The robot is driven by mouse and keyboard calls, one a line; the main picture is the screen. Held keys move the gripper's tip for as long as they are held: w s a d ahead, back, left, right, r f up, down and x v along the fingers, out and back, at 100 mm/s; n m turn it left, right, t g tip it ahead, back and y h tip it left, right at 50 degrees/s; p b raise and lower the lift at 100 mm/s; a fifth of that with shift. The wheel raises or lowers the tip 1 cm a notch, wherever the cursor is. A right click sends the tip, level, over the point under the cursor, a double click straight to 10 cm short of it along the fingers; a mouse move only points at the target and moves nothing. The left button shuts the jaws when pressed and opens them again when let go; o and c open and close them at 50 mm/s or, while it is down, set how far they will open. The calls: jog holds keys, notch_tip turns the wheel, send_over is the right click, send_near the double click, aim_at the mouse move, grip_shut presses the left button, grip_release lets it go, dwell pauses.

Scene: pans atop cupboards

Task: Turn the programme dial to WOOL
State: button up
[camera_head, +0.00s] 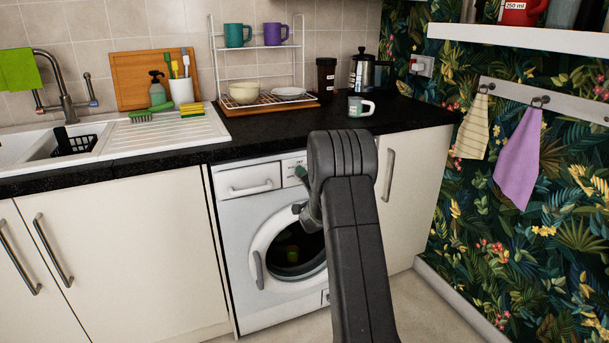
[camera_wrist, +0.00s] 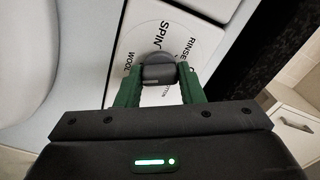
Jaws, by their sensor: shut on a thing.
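The white washing machine (camera_head: 237,222) stands under the dark worktop, its round door closed. In the wrist view, the grey programme dial (camera_wrist: 157,57) sits on a white round label plate (camera_wrist: 190,37). WOOL shows left of the dial, SPIN above it, RINSE to the upper right, and a partly hidden word ending in "TTON" lies below right. My gripper (camera_wrist: 158,77) has its green fingers on either side of the dial, shut on it. I cannot tell where the dial points. In the head view, my gripper (camera_head: 301,171) is at the machine's control panel, and my arm hides the dial.
The detergent drawer (camera_head: 248,187) is closed, left of the dial. Cupboards flank the machine, with a handled door (camera_head: 405,185) on the right. The floor before the machine looks clear.

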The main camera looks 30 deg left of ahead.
jog(key=shift+m+p, duration=0.3)
jog(key=shift+m, duration=0.8)
jog(key=o, duration=1)
jog(key=p+v, duration=0.1)
jog(key=v, duration=1.2)
jog(key=shift+s+d, duration=0.25)
jog(key=shift+d, duration=0.1)
